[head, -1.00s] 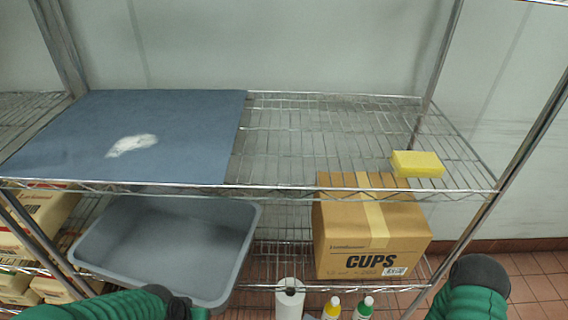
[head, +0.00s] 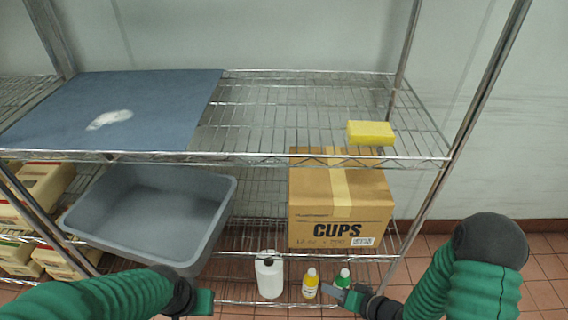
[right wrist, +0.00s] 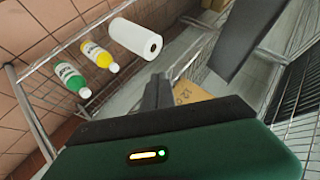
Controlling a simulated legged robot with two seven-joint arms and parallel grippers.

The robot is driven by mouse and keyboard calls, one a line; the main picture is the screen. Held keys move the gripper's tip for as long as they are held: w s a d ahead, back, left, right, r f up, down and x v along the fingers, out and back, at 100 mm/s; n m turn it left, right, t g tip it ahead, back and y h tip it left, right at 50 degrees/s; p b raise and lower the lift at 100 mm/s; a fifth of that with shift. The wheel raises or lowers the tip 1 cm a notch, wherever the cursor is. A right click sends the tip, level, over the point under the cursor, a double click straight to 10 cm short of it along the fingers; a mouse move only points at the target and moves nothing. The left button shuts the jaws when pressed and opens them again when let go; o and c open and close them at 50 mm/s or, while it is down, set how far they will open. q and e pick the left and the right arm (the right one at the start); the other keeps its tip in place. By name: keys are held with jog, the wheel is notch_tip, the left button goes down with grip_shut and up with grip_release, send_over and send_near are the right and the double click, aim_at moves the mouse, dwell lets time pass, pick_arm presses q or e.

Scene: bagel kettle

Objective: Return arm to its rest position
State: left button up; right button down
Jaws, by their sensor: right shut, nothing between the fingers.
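My right arm comes in from the right in the head view, with a dark rounded elbow and green sleeves. My right gripper (head: 330,290) is shut and empty. It is low in the picture, in front of the lower shelf and close to the small bottles. In the right wrist view its dark fingers (right wrist: 157,92) are together with nothing between them. My left gripper (head: 203,302) shows at the bottom edge, below the grey tub. Its fingers are not clear enough to tell their opening.
The wire shelf holds a blue mat (head: 150,105) with a white patch and a yellow sponge (head: 371,133). A metal post (head: 440,190) stands right.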

jog(key=d+r+n+g+h, duration=0.2)
jog(key=d+r+h, duration=0.45)
jog(key=d, duration=0.25)
jog(key=s+a+r+g+h, duration=0.25)
jog(key=s+r, duration=0.35)
jog(key=s, duration=0.4)
notch_tip(320, 180, up, 19)
jog(key=y+p, duration=0.1)
jog(key=p, duration=1.8)
jog(key=shift+w+p, duration=0.25)
jog(key=shift+p, duration=0.05)
